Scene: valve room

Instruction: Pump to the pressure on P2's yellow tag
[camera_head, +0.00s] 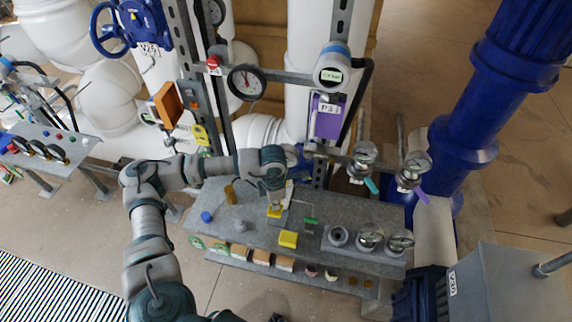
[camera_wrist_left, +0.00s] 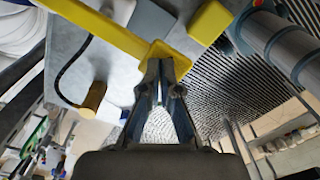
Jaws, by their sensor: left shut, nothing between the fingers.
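My left gripper (camera_head: 275,203) reaches over the grey bench, its fingers partly hidden by my wrist in the head view. In the left wrist view the fingers (camera_wrist_left: 162,65) are shut with nothing between them. Their tips are at the end of a yellow bar (camera_wrist_left: 105,25), which may be the pump handle; I cannot tell whether they touch. A small yellow part (camera_head: 274,212) shows below the gripper. A yellow tag (camera_head: 201,135) hangs on the rack at the back left, its writing too small to read. A dial gauge (camera_head: 247,82) and a digital gauge (camera_head: 332,70) stand behind.
The grey bench (camera_head: 205,223) carries a yellow block (camera_head: 288,239), a blue knob (camera_head: 206,217) and several round fittings (camera_head: 370,237) at the right. A purple plate (camera_head: 328,117) and a blue pipe (camera_head: 470,120) stand behind. A grey cabinet (camera_head: 510,285) is at the front right.

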